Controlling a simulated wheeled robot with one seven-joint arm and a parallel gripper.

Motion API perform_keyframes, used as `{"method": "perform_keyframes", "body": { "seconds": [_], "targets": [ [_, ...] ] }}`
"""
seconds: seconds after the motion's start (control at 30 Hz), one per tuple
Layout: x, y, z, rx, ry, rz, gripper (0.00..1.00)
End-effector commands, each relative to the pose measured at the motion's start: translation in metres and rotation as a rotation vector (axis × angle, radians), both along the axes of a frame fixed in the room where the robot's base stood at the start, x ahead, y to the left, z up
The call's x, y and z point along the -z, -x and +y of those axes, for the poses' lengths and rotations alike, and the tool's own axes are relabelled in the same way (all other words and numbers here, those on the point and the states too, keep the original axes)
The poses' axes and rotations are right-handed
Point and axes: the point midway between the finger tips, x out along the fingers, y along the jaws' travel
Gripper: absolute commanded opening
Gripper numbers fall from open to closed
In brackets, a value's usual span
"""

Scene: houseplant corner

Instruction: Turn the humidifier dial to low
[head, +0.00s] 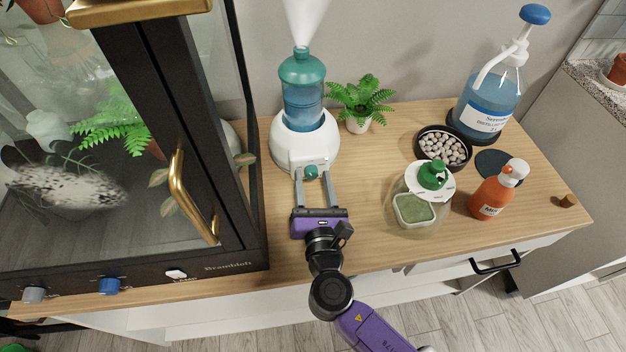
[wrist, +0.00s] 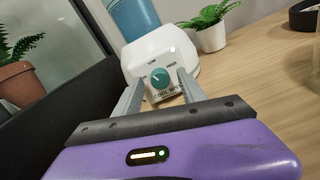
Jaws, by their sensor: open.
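The humidifier (head: 290,145) stands on the wooden counter, with a white base and a teal-blue water tank (head: 303,95). Mist rises from its top. Its round teal dial (head: 311,171) is on the front of the base; in the wrist view the dial (wrist: 160,77) sits below small labels, with one at upper left and one at upper right. The dial's exact pointer direction is too small to read surely. My gripper (head: 312,176) is open, its two grey fingers on either side of the dial. Whether they touch it I cannot tell.
A glass cabinet (head: 215,130) with a brass handle stands close on the left. A potted fern (head: 361,103) is right of the humidifier. The counter just right of my gripper is clear.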

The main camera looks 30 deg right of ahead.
Motion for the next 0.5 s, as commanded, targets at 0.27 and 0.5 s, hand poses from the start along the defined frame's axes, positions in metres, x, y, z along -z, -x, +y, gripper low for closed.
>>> {"method": "perform_keyframes", "body": {
  "seconds": [0.27,0.5],
  "targets": [
    [0.0001,-0.0001,0.0001,0.000,-0.001,0.000,0.34],
    [0.0001,0.0000,0.0001,0.000,-0.001,0.000,0.00]
  ]
}}
